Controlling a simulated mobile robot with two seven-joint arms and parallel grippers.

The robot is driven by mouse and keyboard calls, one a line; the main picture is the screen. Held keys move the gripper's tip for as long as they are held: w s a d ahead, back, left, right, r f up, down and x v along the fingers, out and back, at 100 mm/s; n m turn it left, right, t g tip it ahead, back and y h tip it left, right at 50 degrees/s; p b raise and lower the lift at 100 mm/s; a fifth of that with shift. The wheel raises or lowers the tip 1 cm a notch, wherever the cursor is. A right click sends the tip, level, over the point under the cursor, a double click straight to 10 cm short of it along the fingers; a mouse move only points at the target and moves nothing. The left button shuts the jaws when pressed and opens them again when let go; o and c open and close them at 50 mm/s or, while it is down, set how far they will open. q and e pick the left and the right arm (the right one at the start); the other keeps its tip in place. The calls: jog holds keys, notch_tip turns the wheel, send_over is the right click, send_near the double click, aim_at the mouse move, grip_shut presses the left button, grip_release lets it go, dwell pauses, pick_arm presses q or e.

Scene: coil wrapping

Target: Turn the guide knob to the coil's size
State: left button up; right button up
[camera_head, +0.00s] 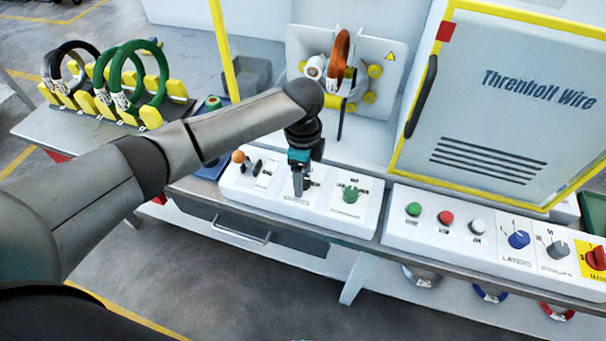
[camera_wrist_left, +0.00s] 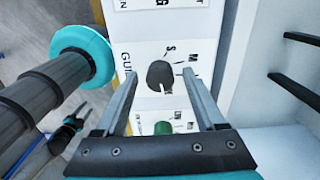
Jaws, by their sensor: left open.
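The dark guide knob (camera_wrist_left: 160,74) sits on its white label plate in the left wrist view, with S and M marks beside it. A light pointer line shows at its lower right edge in that view. My left gripper (camera_wrist_left: 159,76) is open, one finger to each side of the knob in the picture; I cannot tell whether they touch it. In the head view the left gripper (camera_head: 298,184) points down over the white control panel (camera_head: 263,205) and hides the knob. An orange coil (camera_head: 339,58) is on the wrapping machine.
A green knob (camera_head: 351,193) is right of the gripper, and an orange-topped lever (camera_head: 238,157) is left of it. A second panel (camera_head: 400,228) with buttons and knobs stands further right. Green and black coils hang on a rack (camera_head: 150,117) at the left.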

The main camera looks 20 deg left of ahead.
pick_arm(q)
grip_shut()
dwell(0.5)
